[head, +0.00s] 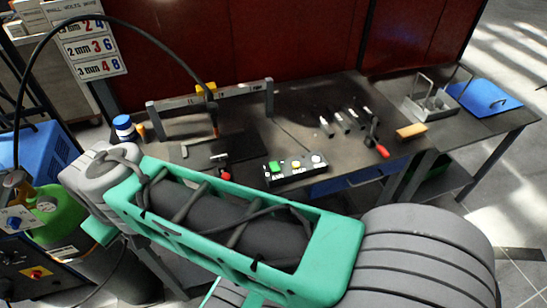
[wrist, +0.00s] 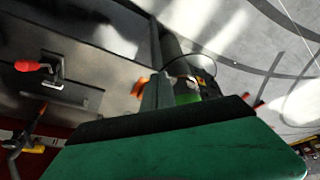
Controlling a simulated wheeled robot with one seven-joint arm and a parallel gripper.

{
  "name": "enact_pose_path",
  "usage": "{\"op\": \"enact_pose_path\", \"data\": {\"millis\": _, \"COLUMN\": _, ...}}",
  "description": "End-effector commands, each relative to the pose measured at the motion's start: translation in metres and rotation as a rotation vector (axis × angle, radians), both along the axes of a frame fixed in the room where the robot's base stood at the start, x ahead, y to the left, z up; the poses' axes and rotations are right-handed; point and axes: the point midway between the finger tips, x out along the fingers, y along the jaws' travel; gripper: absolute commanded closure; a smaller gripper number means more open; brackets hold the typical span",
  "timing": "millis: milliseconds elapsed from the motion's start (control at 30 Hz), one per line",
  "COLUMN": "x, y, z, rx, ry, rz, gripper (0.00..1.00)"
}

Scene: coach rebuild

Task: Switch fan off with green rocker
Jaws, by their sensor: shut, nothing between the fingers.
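A black control box (head: 296,172) sits near the front edge of the workbench in the head view. The green rocker (head: 275,167) is at its left end, with white lettering below that is too small to read surely. A yellow control (head: 296,164) and a white round one (head: 317,159) are to its right. In the wrist view my gripper (wrist: 158,91) shows as a narrow grey end beyond a green and black body, shut and empty. In the head view my arm crosses the foreground and the gripper cannot be made out. The fan cannot be made out.
The workbench (head: 300,120) carries red-handled clamps (head: 380,150), several small metal tools (head: 340,122) and a blue-capped jar (head: 124,127). A black hose (head: 150,35) arches over the left side. A wooden-backed brush (head: 411,131) lies at right.

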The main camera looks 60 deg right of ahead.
Motion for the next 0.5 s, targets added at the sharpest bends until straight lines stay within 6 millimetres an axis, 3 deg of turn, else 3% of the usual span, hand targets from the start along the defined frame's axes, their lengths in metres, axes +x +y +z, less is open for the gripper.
{"op": "enact_pose_path", "data": {"millis": 67, "x": 0.012, "y": -0.039, "z": 0.005, "rx": 0.003, "ry": 0.017, "rz": -0.197, "gripper": 1.00}}
{"op": "enact_pose_path", "data": {"millis": 167, "x": 0.021, "y": -0.132, "z": 0.013, "rx": 0.017, "ry": 0.047, "rz": -0.669, "gripper": 1.00}}
{"op": "enact_pose_path", "data": {"millis": 200, "x": 0.016, "y": -0.176, "z": 0.015, "rx": 0.024, "ry": 0.058, "rz": -0.899, "gripper": 1.00}}
{"op": "enact_pose_path", "data": {"millis": 267, "x": -0.001, "y": -0.240, "z": 0.017, "rx": 0.036, "ry": 0.064, "rz": -1.249, "gripper": 1.00}}
{"op": "enact_pose_path", "data": {"millis": 300, "x": -0.017, "y": -0.278, "z": 0.016, "rx": 0.044, "ry": 0.064, "rz": -1.470, "gripper": 1.00}}
{"op": "enact_pose_path", "data": {"millis": 333, "x": -0.031, "y": -0.303, "z": 0.016, "rx": 0.049, "ry": 0.061, "rz": -1.626, "gripper": 1.00}}
{"op": "enact_pose_path", "data": {"millis": 400, "x": -0.063, "y": -0.349, "z": 0.013, "rx": 0.060, "ry": 0.049, "rz": -1.934, "gripper": 1.00}}
{"op": "enact_pose_path", "data": {"millis": 500, "x": -0.097, "y": -0.383, "z": 0.009, "rx": 0.067, "ry": 0.031, "rz": -2.211, "gripper": 1.00}}
